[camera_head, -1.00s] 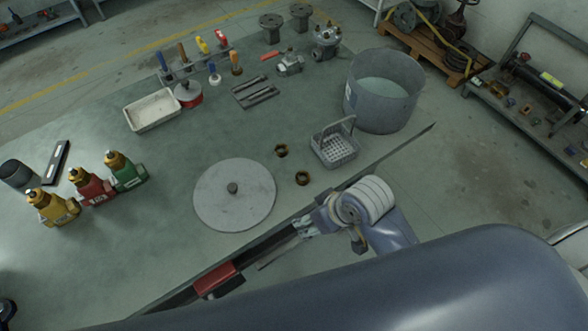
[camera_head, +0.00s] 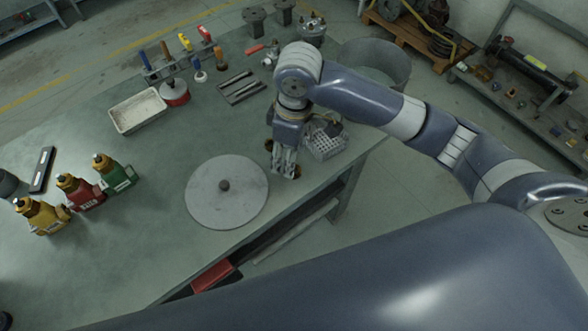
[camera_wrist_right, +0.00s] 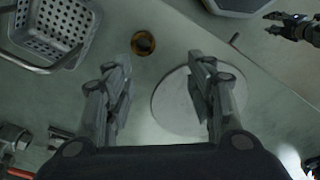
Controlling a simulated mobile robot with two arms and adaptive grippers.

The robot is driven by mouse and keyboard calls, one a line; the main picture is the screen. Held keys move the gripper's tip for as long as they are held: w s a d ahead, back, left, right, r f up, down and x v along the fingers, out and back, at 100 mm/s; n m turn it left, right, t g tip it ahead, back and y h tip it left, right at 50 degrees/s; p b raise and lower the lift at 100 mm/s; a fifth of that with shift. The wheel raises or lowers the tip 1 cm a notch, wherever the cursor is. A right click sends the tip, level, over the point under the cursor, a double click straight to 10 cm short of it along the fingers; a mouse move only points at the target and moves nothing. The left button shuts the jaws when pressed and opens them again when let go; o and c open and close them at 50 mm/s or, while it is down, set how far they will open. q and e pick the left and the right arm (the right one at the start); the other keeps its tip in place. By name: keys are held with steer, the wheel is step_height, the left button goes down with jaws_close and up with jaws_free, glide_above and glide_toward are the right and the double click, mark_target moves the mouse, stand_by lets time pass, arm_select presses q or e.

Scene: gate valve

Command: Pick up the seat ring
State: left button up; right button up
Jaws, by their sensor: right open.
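A small brass ring (camera_wrist_right: 143,43) lies flat on the bench in the right wrist view, just beyond and between my right gripper's fingers. In the head view it is mostly hidden behind the fingers. Another gripper, apparently my left (camera_wrist_right: 292,27), is at the wrist view's upper right, away from the rings.
A grey wire basket (camera_head: 326,146) stands close to the right gripper. A round grey disc (camera_head: 226,193) lies to its left. A grey bucket (camera_head: 392,62) stands behind the arm. Colored bottles (camera_head: 80,190) stand at the left. The bench's front edge is near.

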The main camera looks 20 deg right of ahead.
mark_target(296, 173)
steer(key=shift+h, duration=0.4)
steer(key=f, duration=0.3)
steer(key=w+d+f, duration=0.1)
steer(key=f, duration=0.2)
steer(key=d+f+p, duration=0.1)
steer(key=f, duration=0.2)
steer(key=shift+w, duration=0.2)
steer(key=c, duration=1.1)
